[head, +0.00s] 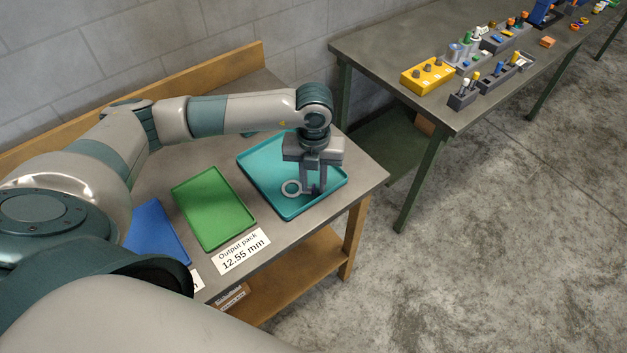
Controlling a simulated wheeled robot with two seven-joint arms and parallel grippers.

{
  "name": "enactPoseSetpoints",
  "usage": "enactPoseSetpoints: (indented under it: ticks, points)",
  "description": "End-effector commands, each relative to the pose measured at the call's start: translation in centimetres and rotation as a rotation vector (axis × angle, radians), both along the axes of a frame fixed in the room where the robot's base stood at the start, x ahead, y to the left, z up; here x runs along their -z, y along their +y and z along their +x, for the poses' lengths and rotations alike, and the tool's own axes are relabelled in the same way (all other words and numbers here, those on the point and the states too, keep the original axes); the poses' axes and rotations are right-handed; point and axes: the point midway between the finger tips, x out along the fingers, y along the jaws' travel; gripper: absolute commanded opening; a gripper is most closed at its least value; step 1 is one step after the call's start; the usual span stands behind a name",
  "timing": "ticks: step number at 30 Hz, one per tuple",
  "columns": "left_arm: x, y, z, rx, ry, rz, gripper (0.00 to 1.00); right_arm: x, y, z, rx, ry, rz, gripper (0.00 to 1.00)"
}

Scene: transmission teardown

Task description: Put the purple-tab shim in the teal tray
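My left gripper (313,189) points down over the front part of the teal tray (258,163) and appears shut on the shim. The ring is over the tray floor, inside the rim; I cannot tell whether it touches the floor. My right gripper is not in view.
A green tray (212,208) and a blue tray (158,236) lie to the left on the same bench. An output pack label reading 12.55 mm (241,251) lies in front of the green tray. Another bench (400,52) at the upper right holds a yellow block (428,75) and several parts.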

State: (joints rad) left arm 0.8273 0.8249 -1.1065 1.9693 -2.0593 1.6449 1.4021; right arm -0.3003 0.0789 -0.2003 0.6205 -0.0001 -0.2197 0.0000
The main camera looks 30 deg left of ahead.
Motion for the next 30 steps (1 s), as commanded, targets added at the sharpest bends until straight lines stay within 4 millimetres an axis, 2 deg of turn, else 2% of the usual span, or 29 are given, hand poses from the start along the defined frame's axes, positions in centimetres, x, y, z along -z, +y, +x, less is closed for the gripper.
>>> enactPoseSetpoints:
  ticks: [14,20,30]
  points:
    - [-0.6,0.0,0.0,0.000,-0.001,-0.001,0.24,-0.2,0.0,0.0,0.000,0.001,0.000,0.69]
    - [-3.0,0.0,0.1,0.000,-0.005,-0.001,0.24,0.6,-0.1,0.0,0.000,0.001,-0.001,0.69]
    - [-9.0,0.0,0.1,0.001,-0.005,-0.001,0.24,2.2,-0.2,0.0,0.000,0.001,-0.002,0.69]
